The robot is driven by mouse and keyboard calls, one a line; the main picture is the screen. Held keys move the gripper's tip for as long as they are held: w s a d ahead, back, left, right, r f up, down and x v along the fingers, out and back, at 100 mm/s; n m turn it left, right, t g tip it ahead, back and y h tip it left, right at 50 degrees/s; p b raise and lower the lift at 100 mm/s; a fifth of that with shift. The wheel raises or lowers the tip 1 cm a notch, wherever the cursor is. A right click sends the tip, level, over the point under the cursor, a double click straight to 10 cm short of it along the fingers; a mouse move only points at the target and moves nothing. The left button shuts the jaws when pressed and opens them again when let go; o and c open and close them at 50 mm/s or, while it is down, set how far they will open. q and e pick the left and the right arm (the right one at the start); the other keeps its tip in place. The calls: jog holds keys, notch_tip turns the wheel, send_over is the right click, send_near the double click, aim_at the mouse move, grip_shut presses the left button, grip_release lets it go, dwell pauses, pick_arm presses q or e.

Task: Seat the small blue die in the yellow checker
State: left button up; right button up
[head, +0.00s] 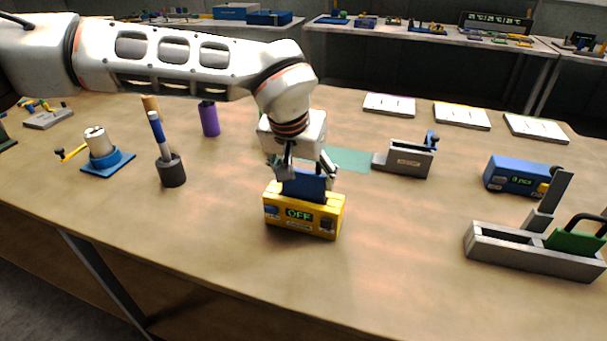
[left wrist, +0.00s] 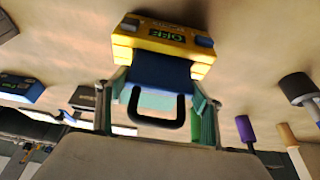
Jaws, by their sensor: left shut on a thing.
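The yellow checker (head: 304,224) stands on the table near the middle of the head view, with a green "OFF" display on its front. The small blue die (head: 304,184) is a dark blue block directly at the checker's top. My left gripper (head: 304,172) is shut on the die from above. In the left wrist view the die (left wrist: 160,72) sits between the two fingers (left wrist: 160,110), with a black loop handle. Its far edge meets the yellow checker (left wrist: 163,40); I cannot tell how deep it sits in the slot. My right gripper is not in view.
A grey holder (head: 405,160) stands behind on the right, beside a green mat (head: 347,159). A blue box (head: 515,175) and a grey tray with a green die (head: 575,241) are farther right. A dark cup with a blue-handled tool (head: 171,170) is left. The front table is clear.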

pick_arm(q)
jog(key=shift+f, duration=0.1)
jog(key=o, duration=1.5)
jog(key=shift+r, duration=0.2)
jog(key=p+v, duration=0.1)
jog(key=v, duration=1)
jog(key=shift+r, duration=0.4)
jog(key=shift+s+a, duration=0.1)
jog(key=shift+s, duration=0.05)
jog(key=shift+s, duration=0.1)
